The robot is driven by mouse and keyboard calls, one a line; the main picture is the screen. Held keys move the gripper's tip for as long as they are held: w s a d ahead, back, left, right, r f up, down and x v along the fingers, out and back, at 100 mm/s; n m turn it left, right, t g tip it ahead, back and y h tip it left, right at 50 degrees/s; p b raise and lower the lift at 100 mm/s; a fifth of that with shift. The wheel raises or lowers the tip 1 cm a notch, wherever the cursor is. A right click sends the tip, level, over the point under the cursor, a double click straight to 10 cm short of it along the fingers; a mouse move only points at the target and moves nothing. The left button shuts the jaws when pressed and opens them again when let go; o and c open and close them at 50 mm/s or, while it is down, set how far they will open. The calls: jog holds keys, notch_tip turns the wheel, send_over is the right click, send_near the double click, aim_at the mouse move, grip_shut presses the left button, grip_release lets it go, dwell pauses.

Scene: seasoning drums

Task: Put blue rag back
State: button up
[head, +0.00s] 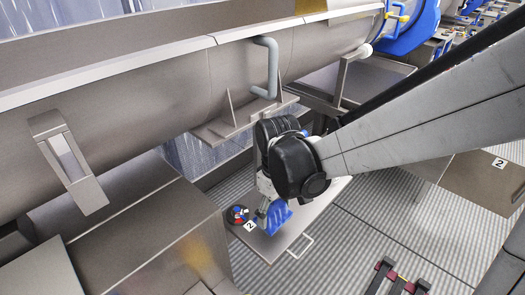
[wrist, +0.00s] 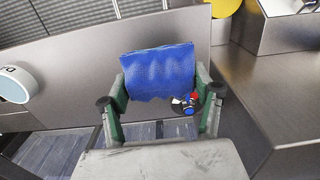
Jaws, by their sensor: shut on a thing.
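The blue rag (wrist: 158,72) is held between the two fingertips of my gripper (wrist: 160,92) in the wrist view. It hangs as a textured blue sheet and hides part of what lies behind it. In the head view the rag (head: 277,217) hangs below my gripper (head: 268,207), over or close to a small metal shelf (head: 262,243) marked with a number 2. I cannot tell whether the rag touches the shelf. A dark round thing with red, white and blue parts (head: 238,215) sits on the shelf, left of the rag.
A long metal drum (head: 150,85) runs above the shelf, with a grey bent handle (head: 270,65). A metal box (head: 150,240) stands left of the shelf. A wire handle (head: 301,245) sticks out at the shelf's front edge. Ribbed floor (head: 370,230) lies to the right.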

aim_at(274, 219)
jog(key=shift+w+f, duration=0.1)
jog(key=shift+f, duration=1.95)
jog(key=shift+f+b, duration=0.1)
jog(key=shift+b, duration=0.2)
jog(key=o, duration=1)
notch_tip(274, 219, up, 12)
jog(key=shift+r+p, duration=0.1)
jog(key=shift+p, duration=0.7)
jog(key=s+d+r+m+t, duration=0.3)
jog(key=s+d+m, duration=0.1)
jog(key=s+d, duration=0.1)
jog(key=s+d+r+m+t, duration=0.3)
jog(key=s+d+m+t, duration=0.1)
jog(key=d, duration=0.4)
jog(key=shift+s+d+r, duration=0.2)
jog(key=shift+s+r, duration=0.15)
jog(key=shift+s, duration=0.25)
